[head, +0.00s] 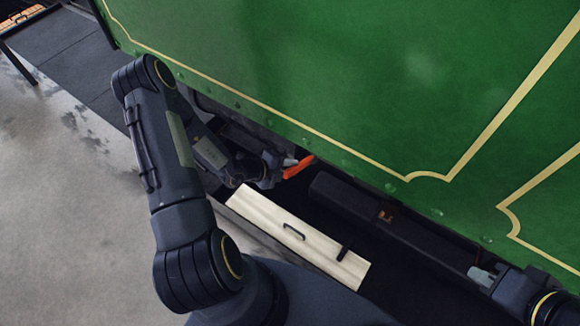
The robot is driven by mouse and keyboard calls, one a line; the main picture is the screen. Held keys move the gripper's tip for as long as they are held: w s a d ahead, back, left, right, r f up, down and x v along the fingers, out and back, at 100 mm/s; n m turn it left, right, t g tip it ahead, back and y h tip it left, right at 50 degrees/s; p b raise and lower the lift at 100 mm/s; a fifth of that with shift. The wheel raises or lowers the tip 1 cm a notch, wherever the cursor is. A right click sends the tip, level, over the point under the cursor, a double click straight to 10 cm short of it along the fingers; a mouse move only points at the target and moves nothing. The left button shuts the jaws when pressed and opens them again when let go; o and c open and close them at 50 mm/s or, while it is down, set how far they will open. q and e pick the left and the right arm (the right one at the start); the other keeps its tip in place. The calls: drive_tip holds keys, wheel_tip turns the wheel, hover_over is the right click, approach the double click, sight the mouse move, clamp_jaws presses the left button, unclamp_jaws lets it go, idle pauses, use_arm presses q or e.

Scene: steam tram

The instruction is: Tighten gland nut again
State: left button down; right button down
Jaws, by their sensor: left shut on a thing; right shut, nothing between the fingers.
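My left arm reaches in from the left and bends down under the edge of the green tram side (300,60). My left gripper (283,172) is shut on an orange-red tool handle (299,167) just below the panel's lower edge. The rest of the tool is hidden in the dark, so I cannot tell what it touches. The gland nut cannot be made out. My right gripper (480,274) is shut and empty at the lower right, beside the end of a long dark beam under the tram.
A pale wooden board (270,222) with dark fittings lies below my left gripper. The long dark beam (350,205) with a small orange-brown mark runs beneath the panel. Bare concrete floor (60,220) is open at the left. A rack with orange items (22,17) stands far upper left.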

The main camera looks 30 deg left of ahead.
use_arm(q)
drive_tip(key=s+f+b, duration=0.1)
drive_tip(key=b, duration=0.1)
drive_tip(key=s+f+t+b, duration=0.1)
drive_tip(key=f, duration=0.1)
drive_tip(key=shift+a+b, duration=0.15)
drive_tip(key=shift+b, duration=0.2)
drive_tip(key=shift+f, duration=0.1)
drive_tip(key=shift+m+t+h, duration=0.4)
drive_tip(key=shift+t+h, duration=0.1)
drive_tip(key=shift+t, duration=0.4)
drive_tip(key=f+b, duration=0.1)
drive_tip(key=b, duration=0.1)
drive_tip(key=s+f+b, duration=0.1)
drive_tip(key=f+b, duration=0.2)
drive_tip(key=b, duration=0.1)
drive_tip(key=shift+s+a+f, duration=0.1)
drive_tip(key=shift+s+f, duration=0.05)
drive_tip(key=shift+s, duration=0.2)
